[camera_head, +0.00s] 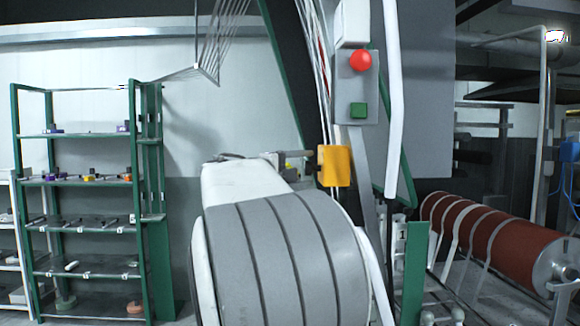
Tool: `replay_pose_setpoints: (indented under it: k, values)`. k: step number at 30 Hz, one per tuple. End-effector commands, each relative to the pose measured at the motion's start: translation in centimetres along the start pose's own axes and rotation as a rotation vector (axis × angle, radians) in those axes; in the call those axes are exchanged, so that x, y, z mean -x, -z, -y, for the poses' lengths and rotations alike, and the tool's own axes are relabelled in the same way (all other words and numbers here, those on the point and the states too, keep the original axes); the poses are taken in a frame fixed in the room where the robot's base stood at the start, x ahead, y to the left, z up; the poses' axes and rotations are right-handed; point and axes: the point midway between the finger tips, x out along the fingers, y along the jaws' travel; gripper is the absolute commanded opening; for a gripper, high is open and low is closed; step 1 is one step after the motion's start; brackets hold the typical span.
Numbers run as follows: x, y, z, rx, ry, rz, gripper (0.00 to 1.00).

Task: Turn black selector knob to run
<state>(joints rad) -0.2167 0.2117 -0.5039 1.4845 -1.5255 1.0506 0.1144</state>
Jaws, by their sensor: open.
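A black selector knob cannot be made out for certain. My gripper cannot be seen in this view.
A large rounded white and grey banded shape (285,260) fills the lower middle and hides what lies behind it. A green shelf rack (140,200) with small items stands left. A red-brown roller (490,240) with pale straps lies right.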

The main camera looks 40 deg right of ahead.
Motion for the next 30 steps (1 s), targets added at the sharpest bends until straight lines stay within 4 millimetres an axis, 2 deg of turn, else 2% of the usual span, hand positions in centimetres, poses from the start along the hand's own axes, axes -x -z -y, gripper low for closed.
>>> replay_pose_setpoints:
  k: [8, 18, 20, 30]
  values:
    - [-0.14, 0.01, 0.03, 0.000, 0.000, 0.000, 0.71]
    - [-0.11, 0.01, 0.02, 0.000, 0.000, 0.000, 0.09]
    - [-0.11, 0.01, 0.02, 0.000, 0.000, 0.000, 0.00]
    - [-0.11, 0.02, 0.34, -0.012, -0.012, -0.001, 0.00]
